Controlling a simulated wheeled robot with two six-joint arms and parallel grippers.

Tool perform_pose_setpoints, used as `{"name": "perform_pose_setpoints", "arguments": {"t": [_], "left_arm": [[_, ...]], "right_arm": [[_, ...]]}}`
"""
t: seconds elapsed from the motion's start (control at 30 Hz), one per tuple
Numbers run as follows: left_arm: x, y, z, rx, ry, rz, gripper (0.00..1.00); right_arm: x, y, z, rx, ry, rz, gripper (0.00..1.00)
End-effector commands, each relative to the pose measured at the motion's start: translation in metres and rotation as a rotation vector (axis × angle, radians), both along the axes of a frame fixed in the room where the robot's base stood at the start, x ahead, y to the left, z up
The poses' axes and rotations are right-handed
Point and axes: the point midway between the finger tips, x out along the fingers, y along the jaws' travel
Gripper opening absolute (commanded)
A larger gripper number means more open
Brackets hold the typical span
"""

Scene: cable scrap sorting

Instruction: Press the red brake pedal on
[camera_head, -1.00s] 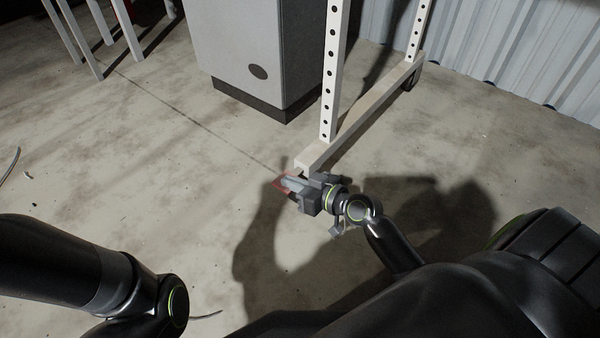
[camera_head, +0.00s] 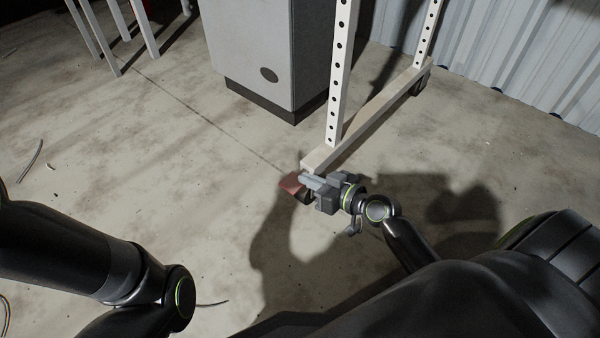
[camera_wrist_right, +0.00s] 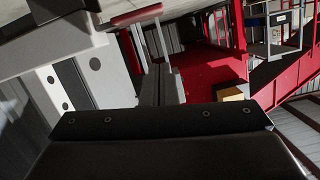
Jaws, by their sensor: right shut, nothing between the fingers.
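The red brake pedal (camera_head: 291,183) is a small dull-red plate low at the near end of the white rack's foot. My right gripper (camera_head: 304,180) is shut and empty. Its fingertips are at the pedal's right edge in the head view; I cannot tell whether they touch it. In the right wrist view, the shut fingers (camera_wrist_right: 160,83) point up the picture, and a red bar (camera_wrist_right: 136,16), which looks like the pedal's edge, lies beyond them. My left arm comes in at lower left, but its gripper is out of view.
The white perforated rack (camera_head: 341,75) stands on a long foot (camera_head: 375,118) just behind the pedal. A grey cabinet (camera_head: 262,50) stands further back, left of the rack. Cable scraps (camera_head: 30,160) lie on the floor at left. The concrete floor left of the pedal is mostly clear.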

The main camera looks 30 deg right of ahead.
Motion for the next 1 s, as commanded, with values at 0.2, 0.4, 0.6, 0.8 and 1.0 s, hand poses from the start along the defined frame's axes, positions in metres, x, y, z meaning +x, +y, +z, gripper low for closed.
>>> {"name": "perform_pose_setpoints", "arguments": {"t": [0.2,0.4,0.6,0.8,1.0], "left_arm": [[-0.002,0.000,0.011,0.014,-0.017,0.020,0.36],[-0.001,0.000,0.011,0.017,-0.015,0.028,0.36],[-0.001,0.000,0.010,0.016,-0.015,0.027,0.36],[-0.001,0.000,0.010,0.016,-0.015,0.027,0.36],[0.000,0.000,0.010,0.016,-0.012,0.027,0.36]], "right_arm": [[-0.038,-0.015,0.011,-0.002,0.000,0.001,0.00],[-0.053,-0.021,0.015,-0.002,-0.003,0.000,0.00],[-0.055,-0.022,0.015,0.000,-0.003,0.000,0.00],[-0.055,-0.022,0.015,0.000,-0.003,0.000,0.00],[-0.055,-0.022,0.015,0.000,-0.003,0.000,0.00]]}}
